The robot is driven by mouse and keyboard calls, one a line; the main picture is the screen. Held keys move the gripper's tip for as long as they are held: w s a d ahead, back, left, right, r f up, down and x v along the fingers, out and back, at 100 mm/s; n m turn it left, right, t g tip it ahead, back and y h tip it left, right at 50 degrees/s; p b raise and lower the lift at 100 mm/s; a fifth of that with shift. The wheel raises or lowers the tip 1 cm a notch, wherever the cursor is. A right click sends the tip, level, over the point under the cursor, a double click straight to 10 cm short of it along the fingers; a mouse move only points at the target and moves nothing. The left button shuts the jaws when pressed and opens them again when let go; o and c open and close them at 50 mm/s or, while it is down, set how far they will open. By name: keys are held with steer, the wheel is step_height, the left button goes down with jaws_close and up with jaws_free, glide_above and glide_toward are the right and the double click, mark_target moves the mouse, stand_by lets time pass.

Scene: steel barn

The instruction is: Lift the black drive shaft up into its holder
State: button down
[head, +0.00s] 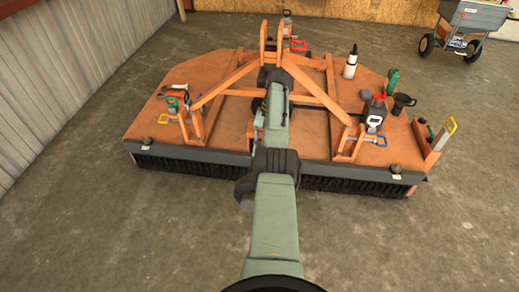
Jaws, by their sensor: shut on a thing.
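The orange mower-like implement (215,75) with a black brush skirt lies on the floor ahead, with an orange A-shaped frame (225,80) on its deck. My arm reaches from the bottom middle over the front edge to the middle of the deck. My gripper is hidden behind my own arm, and its fingers do not show. Dark parts show around the arm's far end, below the frame's upright plates, but I cannot tell which belong to the drive shaft. The black drive shaft and its holder cannot be made out with certainty.
A grey cart (472,18) stands back right. The concrete floor in front is clear.

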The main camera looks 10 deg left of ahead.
steer(key=shift+f, duration=0.15)
steer(key=c, duration=1.8)
jaws_free()
steer(key=shift+f, duration=0.1)
steer(key=shift+c, duration=0.2)
steer(key=shift+o, duration=0.9)
